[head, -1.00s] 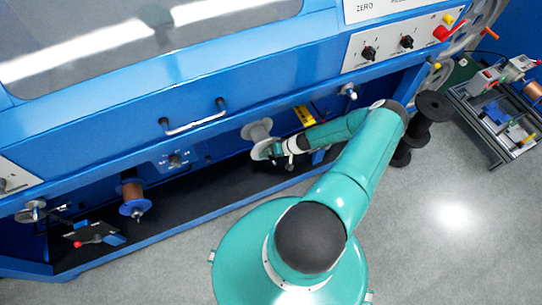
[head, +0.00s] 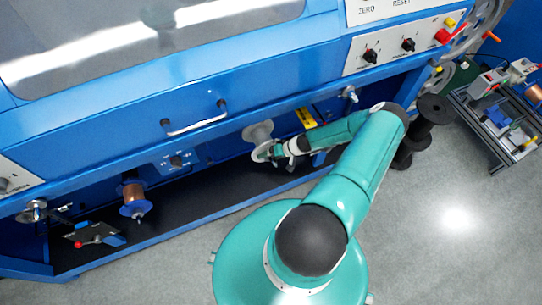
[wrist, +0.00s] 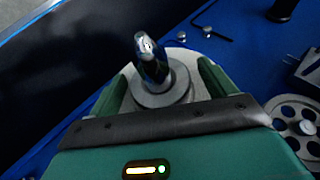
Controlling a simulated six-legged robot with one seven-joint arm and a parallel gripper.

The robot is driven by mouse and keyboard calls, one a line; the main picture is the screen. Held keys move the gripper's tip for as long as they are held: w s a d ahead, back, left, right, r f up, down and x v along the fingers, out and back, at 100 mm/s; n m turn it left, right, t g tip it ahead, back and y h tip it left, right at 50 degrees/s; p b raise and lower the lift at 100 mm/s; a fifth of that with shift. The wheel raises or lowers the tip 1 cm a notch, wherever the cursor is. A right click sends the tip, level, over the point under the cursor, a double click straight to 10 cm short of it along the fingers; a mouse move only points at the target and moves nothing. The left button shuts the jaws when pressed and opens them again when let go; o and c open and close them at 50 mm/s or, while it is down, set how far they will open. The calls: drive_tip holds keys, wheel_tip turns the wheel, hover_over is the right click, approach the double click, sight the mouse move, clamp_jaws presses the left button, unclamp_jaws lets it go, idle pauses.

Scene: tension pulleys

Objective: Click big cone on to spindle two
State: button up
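A grey round cone (wrist: 164,88), which I take to be the big cone, lies between the two fingers of my gripper (wrist: 165,78) in the wrist view. The fingers appear to press on its sides. A shiny spindle tip (wrist: 151,58) sticks out through the cone's middle. In the head view my gripper (head: 279,150) is at a grey spool (head: 257,134) on the machine's lower front. The cone and spindle are mostly hidden there by my gripper. I cannot read a spindle number.
A copper spool with blue flanges (head: 134,196) hangs on the machine to the left. A handle (head: 196,124) is above. Dark stacked discs (head: 432,108) stand at right, near a cart (head: 497,120). The wrist view shows a grey spoked wheel (wrist: 300,118) on the blue surface.

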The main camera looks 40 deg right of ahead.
drive_tip(key=shift+o, duration=1.2)
drive_tip(key=shift+s, duration=0.1)
drive_tip(key=s+d+r, duration=0.1)
drive_tip(key=d+r, duration=0.4)
drive_tip(key=r, duration=0.2)
drive_tip(key=shift+s, duration=0.25)
drive_tip(key=shift+s+d, duration=0.1)
idle(0.4)
